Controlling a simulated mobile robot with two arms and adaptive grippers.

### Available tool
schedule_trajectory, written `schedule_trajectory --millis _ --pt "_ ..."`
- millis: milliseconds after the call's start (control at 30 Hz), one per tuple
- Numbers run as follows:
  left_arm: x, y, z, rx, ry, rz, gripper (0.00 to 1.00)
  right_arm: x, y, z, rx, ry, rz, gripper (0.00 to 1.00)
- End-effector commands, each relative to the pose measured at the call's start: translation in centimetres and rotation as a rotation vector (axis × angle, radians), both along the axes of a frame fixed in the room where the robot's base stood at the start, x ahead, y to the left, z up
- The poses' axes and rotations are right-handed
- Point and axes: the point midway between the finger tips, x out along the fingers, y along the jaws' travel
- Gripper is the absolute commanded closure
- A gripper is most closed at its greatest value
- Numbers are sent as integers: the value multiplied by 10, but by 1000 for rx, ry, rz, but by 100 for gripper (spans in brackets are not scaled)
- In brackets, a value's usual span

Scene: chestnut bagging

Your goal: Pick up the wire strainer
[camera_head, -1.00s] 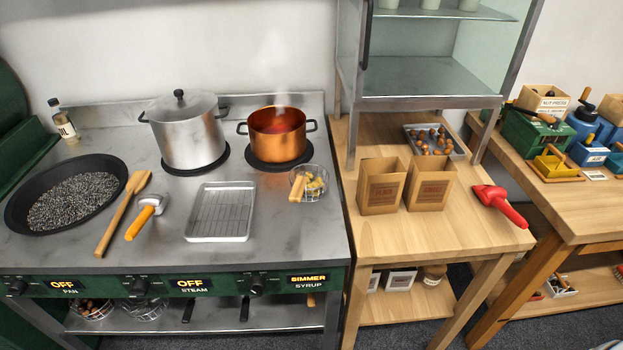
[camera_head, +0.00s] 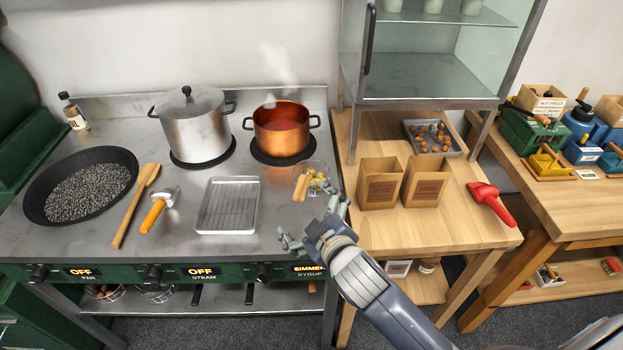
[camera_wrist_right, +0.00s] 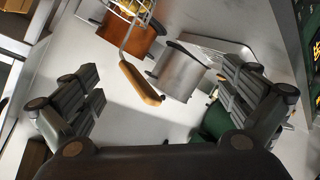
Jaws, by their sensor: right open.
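The wire strainer (camera_head: 318,178) sits at the right end of the steel stove top. It has a round mesh basket with yellow pieces in it and a short wooden handle pointing toward the front left. In the right wrist view its wooden handle (camera_wrist_right: 141,84) lies ahead between the fingers, with the basket at the top edge. My right gripper (camera_head: 311,220) is open and empty, just in front of the strainer and apart from it; its spread fingers (camera_wrist_right: 168,95) also show in the wrist view. My left gripper is out of view.
A steaming copper pot (camera_head: 281,132) stands behind the strainer, with a lidded steel pot (camera_head: 195,135) beside it. A wire-racked tray (camera_head: 228,205) lies to the left.

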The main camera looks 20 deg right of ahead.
Motion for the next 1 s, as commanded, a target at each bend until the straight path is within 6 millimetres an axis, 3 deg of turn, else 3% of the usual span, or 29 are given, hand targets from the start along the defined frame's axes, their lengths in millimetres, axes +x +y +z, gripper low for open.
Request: schedule_trajectory --millis 33,133,300,400,500,600,733,867,1000 --pt "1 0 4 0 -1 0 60 19 13 45 -55 -136 60 0" --pt "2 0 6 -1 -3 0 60 39 47 121 -181 -402 188 0" --pt "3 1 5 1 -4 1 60 48 111 200 -440 -800 438 0" --pt "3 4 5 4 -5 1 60 40 147 225 -610 -1007 599 0" --pt "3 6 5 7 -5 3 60 27 176 233 -793 -1185 774 0" --pt "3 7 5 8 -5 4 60 16 192 224 -986 -1330 965 0" --pt "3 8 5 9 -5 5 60 11 190 197 -1245 -1448 1235 0" --pt "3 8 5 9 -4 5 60 20 154 164 -1500 -1465 1533 0" --pt "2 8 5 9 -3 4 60 36 85 139 -1726 -1355 1864 0"
